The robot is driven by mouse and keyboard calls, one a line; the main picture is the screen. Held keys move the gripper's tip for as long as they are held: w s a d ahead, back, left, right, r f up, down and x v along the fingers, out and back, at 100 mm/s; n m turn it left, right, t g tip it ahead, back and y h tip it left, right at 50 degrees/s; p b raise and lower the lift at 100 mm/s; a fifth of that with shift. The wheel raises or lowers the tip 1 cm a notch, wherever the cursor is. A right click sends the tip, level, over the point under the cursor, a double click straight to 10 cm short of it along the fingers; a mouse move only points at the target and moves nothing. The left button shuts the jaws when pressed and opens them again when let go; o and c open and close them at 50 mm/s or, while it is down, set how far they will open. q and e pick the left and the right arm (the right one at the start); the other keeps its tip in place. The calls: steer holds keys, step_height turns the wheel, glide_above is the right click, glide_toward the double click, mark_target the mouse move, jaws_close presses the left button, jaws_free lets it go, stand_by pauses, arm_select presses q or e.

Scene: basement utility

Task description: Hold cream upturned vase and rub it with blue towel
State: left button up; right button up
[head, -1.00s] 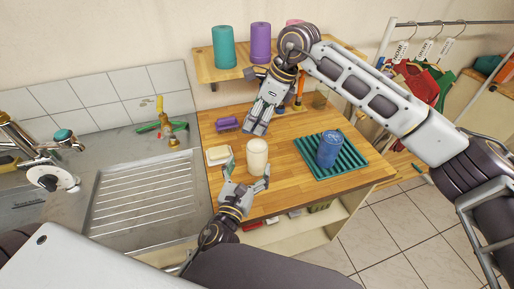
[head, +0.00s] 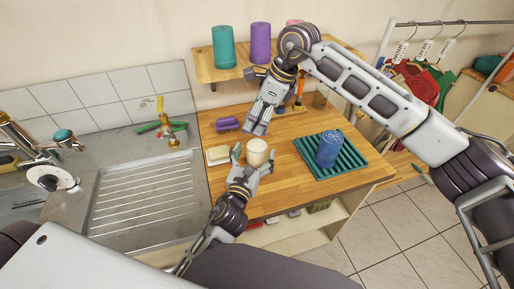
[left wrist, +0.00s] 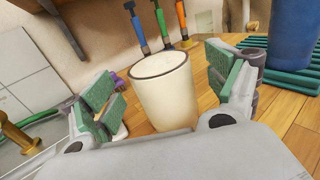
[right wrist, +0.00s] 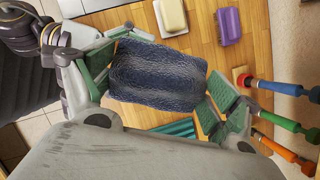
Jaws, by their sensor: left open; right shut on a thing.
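The cream upturned vase (head: 257,150) stands upright on the wooden counter. My left gripper (head: 253,160) is open with a finger on either side of it; the left wrist view shows the vase (left wrist: 163,95) between the pads, with gaps at both sides. The gripper hides its lower part in the head view. My right gripper (head: 257,130) hangs just behind the vase. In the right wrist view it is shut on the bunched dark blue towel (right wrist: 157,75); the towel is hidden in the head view.
A blue cylinder (head: 328,150) stands on a green ribbed mat (head: 350,165) to the right. A cream block on a dish (head: 218,155) and a purple brush (head: 227,125) lie left. Upright coloured-handled tools (right wrist: 285,122) are behind. The sink drainer (head: 145,195) is at left.

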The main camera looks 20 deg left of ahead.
arm_select(q)
steer(key=shift+w, duration=1.4)
steer(key=c, duration=1.2)
